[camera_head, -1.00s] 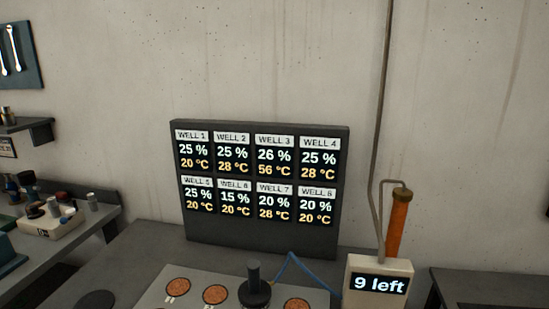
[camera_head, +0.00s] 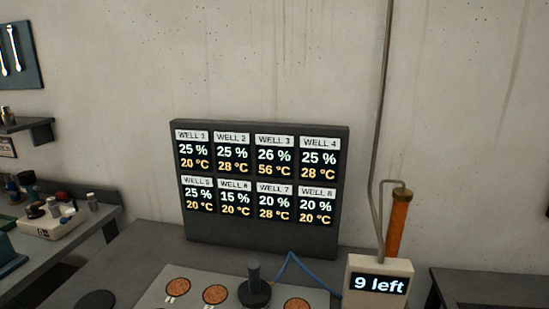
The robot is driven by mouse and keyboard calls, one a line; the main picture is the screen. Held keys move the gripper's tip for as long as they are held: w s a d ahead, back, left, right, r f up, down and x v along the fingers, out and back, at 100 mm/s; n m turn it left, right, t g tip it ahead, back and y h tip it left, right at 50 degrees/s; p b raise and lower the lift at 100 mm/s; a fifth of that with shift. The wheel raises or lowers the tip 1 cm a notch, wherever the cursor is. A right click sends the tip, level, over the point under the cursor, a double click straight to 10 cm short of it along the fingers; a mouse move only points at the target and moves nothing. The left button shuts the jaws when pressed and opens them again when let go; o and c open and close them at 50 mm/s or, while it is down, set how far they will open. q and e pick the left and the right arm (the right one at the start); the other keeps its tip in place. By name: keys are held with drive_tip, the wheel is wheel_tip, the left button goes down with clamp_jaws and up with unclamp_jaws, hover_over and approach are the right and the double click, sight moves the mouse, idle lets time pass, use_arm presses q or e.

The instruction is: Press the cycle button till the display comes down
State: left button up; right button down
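A dark display board (camera_head: 262,240) stands upright on the bench against the wall. It lists Well 1 to Well 8, each with a percentage and a temperature; Well 3 reads 26 % and 56 °C, Well 6 reads 15 % and 20 °C. A small white box with a screen (camera_head: 379,284) at the lower right reads "9 left". I cannot make out a cycle button in this view. Neither of my grippers is in view.
A pale plate (camera_head: 208,275) with round copper-coloured discs lies on the bench in front of the board. A black knob with an upright handle (camera_head: 254,289) stands on it, beside a blue cable (camera_head: 291,263). An orange cylinder (camera_head: 397,224) stands behind the white box. A side bench (camera_head: 60,248) is at left.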

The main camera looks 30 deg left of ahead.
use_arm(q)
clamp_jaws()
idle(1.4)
